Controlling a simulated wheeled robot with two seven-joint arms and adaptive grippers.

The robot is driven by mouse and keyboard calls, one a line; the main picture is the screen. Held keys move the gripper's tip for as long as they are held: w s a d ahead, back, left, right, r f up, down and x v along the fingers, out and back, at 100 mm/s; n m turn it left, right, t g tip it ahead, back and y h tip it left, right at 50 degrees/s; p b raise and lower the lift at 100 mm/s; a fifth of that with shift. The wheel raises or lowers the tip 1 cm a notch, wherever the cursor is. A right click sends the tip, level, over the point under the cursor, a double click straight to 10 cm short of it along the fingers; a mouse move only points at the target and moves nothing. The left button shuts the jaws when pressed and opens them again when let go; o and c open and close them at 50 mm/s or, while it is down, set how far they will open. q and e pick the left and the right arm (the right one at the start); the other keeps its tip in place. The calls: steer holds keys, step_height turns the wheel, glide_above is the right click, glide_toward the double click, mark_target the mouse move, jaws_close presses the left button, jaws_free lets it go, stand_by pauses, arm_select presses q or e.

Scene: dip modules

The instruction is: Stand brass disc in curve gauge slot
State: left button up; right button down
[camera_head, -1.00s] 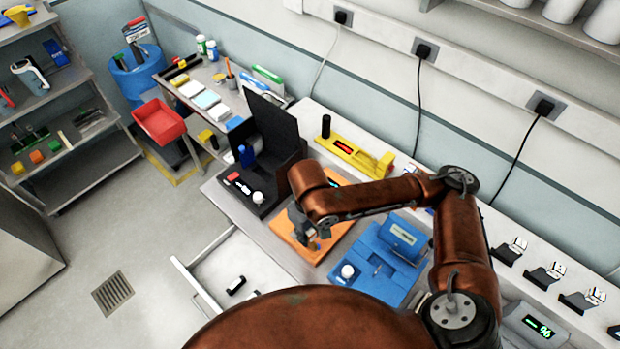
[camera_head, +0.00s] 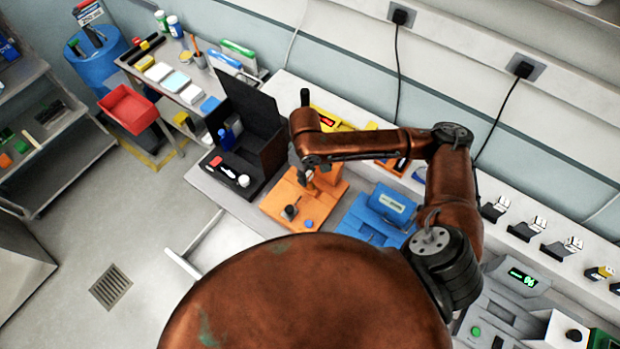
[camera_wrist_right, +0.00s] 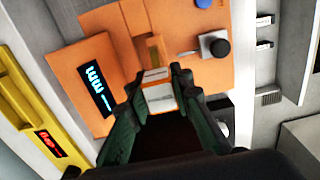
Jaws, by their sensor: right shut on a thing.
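The orange gauge (camera_head: 277,208) lies on the bench, with a dark round knob (camera_wrist_right: 214,45) and a lit cyan display (camera_wrist_right: 96,86) on it. My right gripper (camera_wrist_right: 160,78) is over the gauge, and in the head view (camera_head: 305,178) the arm partly covers it. Its fingers are closed around a small pale piece (camera_wrist_right: 158,96). A gold-brown strip (camera_wrist_right: 153,50) shows just beyond the fingertips. No round disc outline shows, and I cannot tell whether the strip is the disc's edge or part of the gauge. The slot is not clear. My left gripper is not in view.
A blue module (camera_head: 382,209) stands right of the gauge. A black open case (camera_head: 250,125) stands left of it. A yellow module (camera_wrist_right: 28,115) with a red display is behind. A grey module (camera_head: 510,300) is at the lower right.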

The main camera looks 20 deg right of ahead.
steer(key=shift+w+d+f, duration=0.35)
steer(key=shift+d+f, duration=0.1)
steer(key=shift+f, duration=0.15)
steer(key=shift+w+d+f, duration=0.35)
steer(key=shift+d+f, duration=0.1)
steer(key=shift+f, duration=0.15)
steer(key=f, duration=0.3)
steer(key=shift+w+f+p, duration=0.2)
steer(key=shift+w+p, duration=0.1)
steer(key=shift+s+r, duration=0.15)
steer(key=shift+s, duration=0.15)
steer(key=c, duration=2.1)
jaws_free()
steer(key=shift+f, duration=0.2)
steer(key=o, duration=0.4)
steer(key=shift+w, duration=0.1)
steer(key=shift+r, duration=0.25)
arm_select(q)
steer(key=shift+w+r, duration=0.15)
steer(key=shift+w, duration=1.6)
arm_select(e)
steer(key=shift+r, duration=5.95)
